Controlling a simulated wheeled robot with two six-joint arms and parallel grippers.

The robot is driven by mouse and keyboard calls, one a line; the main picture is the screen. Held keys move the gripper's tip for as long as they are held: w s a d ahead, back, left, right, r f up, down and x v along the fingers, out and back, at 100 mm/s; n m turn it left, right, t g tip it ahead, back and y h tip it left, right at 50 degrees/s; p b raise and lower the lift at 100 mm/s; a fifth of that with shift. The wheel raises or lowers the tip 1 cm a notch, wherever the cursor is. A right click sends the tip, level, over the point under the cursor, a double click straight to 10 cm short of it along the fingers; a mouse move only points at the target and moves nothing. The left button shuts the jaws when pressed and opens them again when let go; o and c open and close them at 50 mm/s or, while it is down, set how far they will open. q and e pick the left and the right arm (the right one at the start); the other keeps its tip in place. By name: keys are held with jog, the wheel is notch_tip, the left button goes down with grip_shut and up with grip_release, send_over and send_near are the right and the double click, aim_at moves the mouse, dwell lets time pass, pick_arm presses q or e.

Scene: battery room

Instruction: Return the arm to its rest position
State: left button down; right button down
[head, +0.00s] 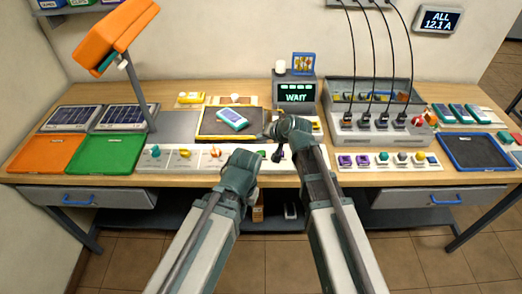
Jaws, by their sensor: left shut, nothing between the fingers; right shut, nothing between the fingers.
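My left arm reaches in from the bottom, and its gripper (264,154) is over the front strip of the workbench, near the middle. It is shut with nothing in it. My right arm reaches higher, and its gripper (270,124) is beside the right edge of the dark tray (208,133) with the yellowish rim. It is also shut and empty. A teal device with a light screen (232,117) lies in that tray, apart from both grippers. The fingertips are small and partly hidden by the wrists.
A grey display box (296,94) reading WAIT stands behind my grippers. A charging rack (382,128) with hanging cables is to the right. An orange lamp (115,35) overhangs the left side. Orange (46,153), green (105,153) and blue (474,152) trays lie at the sides.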

dwell(0.6)
jog(key=s+d+f+n+g+h, duration=0.2)
jog(key=s, duration=0.6)
jog(key=s+d+f+n+g+h, duration=0.1)
jog(key=s+f+g+h, duration=0.1)
jog(key=s, duration=0.7)
jog(key=s+d+f+n+g+h, duration=0.2)
jog(key=s+g, duration=0.1)
jog(key=s, duration=0.5)
jog(key=shift+s+d+f+n+g+h, duration=0.3)
jog(key=shift+s+g+h, duration=0.05)
jog(key=shift+g+h, duration=0.05)
jog(key=shift+a, duration=0.1)
dwell(3.2)
